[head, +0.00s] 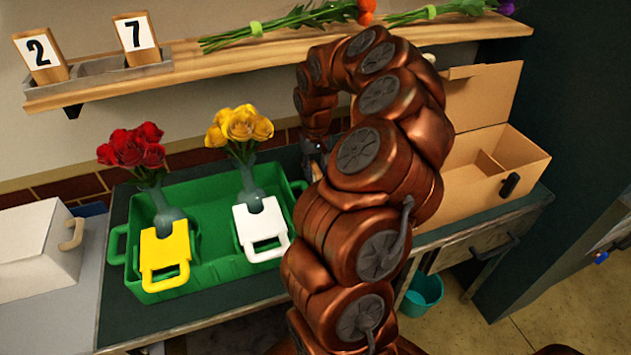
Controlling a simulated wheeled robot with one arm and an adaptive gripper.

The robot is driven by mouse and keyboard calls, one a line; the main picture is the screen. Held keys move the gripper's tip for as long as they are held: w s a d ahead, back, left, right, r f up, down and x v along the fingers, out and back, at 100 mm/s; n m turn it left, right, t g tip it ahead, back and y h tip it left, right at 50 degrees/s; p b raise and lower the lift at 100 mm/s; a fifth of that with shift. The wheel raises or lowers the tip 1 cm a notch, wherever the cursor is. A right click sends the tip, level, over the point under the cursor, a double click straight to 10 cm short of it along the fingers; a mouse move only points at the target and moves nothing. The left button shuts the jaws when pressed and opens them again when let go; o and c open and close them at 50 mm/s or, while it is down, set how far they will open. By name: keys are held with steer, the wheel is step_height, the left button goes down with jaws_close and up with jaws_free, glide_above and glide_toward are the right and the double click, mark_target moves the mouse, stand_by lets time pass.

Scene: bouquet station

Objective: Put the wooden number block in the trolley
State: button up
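Two wooden number blocks stand on the wall shelf at the upper left. One block (41,54) shows a 2 and the other block (136,37) shows a 7. Both lean back in a grey holder (95,73). My gripper (314,160) points down behind the green tray's right back corner, below and to the right of the blocks. It is small, dark and partly hidden by my copper arm, so its fingers cannot be made out. I cannot make out a trolley for certain in this view.
A green tray (215,271) on the dark bench holds vases with red roses (133,146) and yellow roses (238,127), and yellow and white tags. An open cardboard box (480,185) stands right. Flower bunches lie on the shelf (215,66). A white box (40,250) sits left.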

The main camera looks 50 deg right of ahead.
steer(key=shift+c, duration=0.4)
jaws_close()
steer(key=shift+r, duration=0.15)
step_height(320, 180, up, 28)
steer(key=shift+p, duration=0.35)
stand_by(0.4)
